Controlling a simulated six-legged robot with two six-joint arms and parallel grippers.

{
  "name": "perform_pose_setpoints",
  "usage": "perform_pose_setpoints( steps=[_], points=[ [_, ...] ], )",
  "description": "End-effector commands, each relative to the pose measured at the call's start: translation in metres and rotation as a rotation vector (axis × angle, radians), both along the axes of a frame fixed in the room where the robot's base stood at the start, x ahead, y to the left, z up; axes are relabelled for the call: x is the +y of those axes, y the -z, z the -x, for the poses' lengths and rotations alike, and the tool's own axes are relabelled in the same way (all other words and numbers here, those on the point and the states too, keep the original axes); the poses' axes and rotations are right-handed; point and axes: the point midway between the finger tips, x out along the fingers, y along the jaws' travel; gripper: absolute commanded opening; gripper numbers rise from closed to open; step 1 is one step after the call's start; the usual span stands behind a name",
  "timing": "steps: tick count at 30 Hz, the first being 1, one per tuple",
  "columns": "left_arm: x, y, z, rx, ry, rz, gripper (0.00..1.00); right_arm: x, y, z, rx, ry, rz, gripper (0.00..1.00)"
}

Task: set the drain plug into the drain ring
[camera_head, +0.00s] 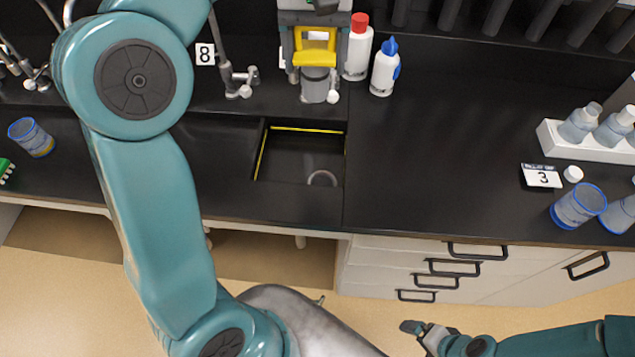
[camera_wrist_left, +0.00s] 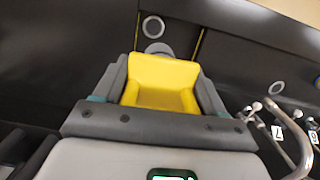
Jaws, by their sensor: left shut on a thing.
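The drain plug (camera_head: 315,58) has a yellow grip and a grey lower body. My left gripper (camera_head: 315,45) is shut on the yellow grip, one finger on each side. In the left wrist view the yellow part (camera_wrist_left: 162,80) fills the space between the fingers, with a bit of grey beyond it. In the head view the plug appears behind the sink's back edge, apart from the drain ring (camera_head: 322,178), a pale ring partly visible on the basin floor. A ring (camera_wrist_left: 153,25) also shows beyond the plug in the wrist view. My right gripper (camera_head: 412,328) is low at the front; its jaw opening is unclear.
The black sink basin (camera_head: 290,160) has yellow-lined edges. Two white bottles (camera_head: 384,70) stand right of the plug, and a tap (camera_head: 236,80) stands left. Sample cups (camera_head: 578,206) and a white bottle rack (camera_head: 550,132) are at the right. The counter between is clear.

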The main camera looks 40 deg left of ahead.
Motion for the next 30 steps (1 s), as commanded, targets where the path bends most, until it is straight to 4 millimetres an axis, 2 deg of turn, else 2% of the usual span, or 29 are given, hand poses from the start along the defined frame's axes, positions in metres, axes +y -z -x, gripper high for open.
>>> perform_pose_setpoints(
  steps=[5,8,13,24,30],
  points=[
    [-0.014,0.004,-0.005,0.003,0.029,-0.001,0.3,0.0,0.002,0.0,0.0,0.0,0.0,0.9],
    [-0.017,0.019,-0.005,0.004,0.034,-0.001,0.3,0.0,0.007,0.0,-0.001,0.0,0.0,0.9],
    [-0.018,0.067,-0.005,0.006,0.033,-0.001,0.3,0.0,0.019,0.0,0.0,0.0,0.0,0.9],
    [-0.018,0.176,-0.004,0.007,0.036,0.0,0.3,0.0,0.029,0.0,0.0,0.0,0.0,0.9],
    [-0.017,0.224,-0.004,0.005,0.037,0.0,0.3,0.0,0.03,0.0,0.0,0.0,0.0,0.9]
  ],
)
